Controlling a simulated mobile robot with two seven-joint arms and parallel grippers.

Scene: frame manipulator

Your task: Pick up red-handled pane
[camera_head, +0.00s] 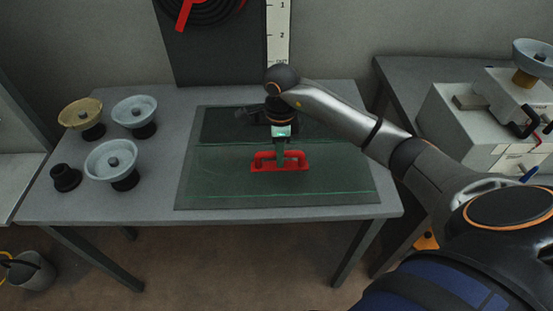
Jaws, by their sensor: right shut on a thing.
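A red handle (263,164) sits on a clear greenish pane (225,178) that lies over the grey table. The pane's near edge shows as a bright green line. My right gripper (280,157) comes down from above and is shut on the middle of the red handle. The fingers hide part of the handle's centre. Whether the pane touches the table cannot be told from this view. My left gripper is not in view.
Bowl-shaped pieces on black stands (111,160) and a black knob (65,178) stand at the table's left. A dark board (212,55) and a numbered scale (278,35) rise behind. White boxes (458,125) fill the right-hand table. A bucket (28,271) is on the floor.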

